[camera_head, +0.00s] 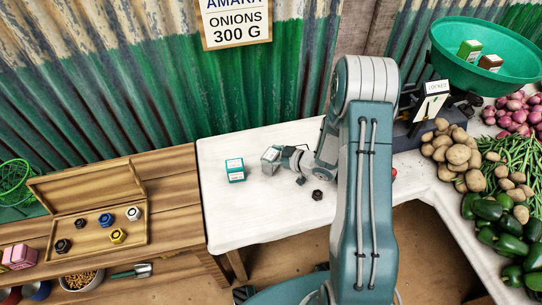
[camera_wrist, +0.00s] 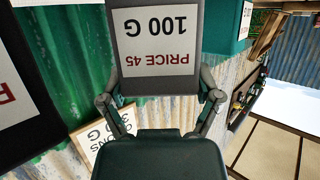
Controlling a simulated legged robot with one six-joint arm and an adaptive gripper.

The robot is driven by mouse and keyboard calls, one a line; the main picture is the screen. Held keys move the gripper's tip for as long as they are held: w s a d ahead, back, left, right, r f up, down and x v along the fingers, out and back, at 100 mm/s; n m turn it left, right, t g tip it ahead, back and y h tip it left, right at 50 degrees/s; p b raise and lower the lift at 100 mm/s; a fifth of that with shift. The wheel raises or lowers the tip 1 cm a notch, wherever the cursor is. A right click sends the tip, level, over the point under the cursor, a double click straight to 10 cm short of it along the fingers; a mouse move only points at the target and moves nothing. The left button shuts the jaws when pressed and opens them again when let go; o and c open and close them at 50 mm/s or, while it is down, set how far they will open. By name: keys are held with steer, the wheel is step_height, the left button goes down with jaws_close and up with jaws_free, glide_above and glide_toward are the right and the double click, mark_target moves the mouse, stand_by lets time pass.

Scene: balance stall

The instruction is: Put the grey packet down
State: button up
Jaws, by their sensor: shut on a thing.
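The grey packet (camera_head: 269,154) is between the fingers of my gripper (camera_head: 281,158), over the white table (camera_head: 260,225). In the head view I cannot tell whether its base touches the table or is a little above it. In the wrist view the packet (camera_wrist: 157,38) shows a pale label with "PRICE 45" and "100 G" upside down. My gripper (camera_wrist: 160,96) is shut on it there, one finger at each side. A teal packet (camera_head: 235,170) stands on the table just left of it, apart from it in the head view.
A black weight (camera_head: 318,195) sits on the table in front of the gripper. A scale with a green pan (camera_head: 510,62) holding two packets stands at the right, by potatoes (camera_head: 455,153) and peppers (camera_head: 488,210). A wooden tray (camera_head: 85,230) with weights lies left. The table's front is mostly clear.

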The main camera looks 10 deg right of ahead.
steer(key=shift+a+f, duration=0.25)
steer(key=shift+f, duration=0.1)
steer(key=shift+a, duration=0.5)
steer(key=o, duration=0.7)
steer(key=shift+d, duration=0.1)
steer(key=shift+o, duration=1.2)
steer(key=shift+d, duration=0.45)
steer(key=shift+a, duration=0.1)
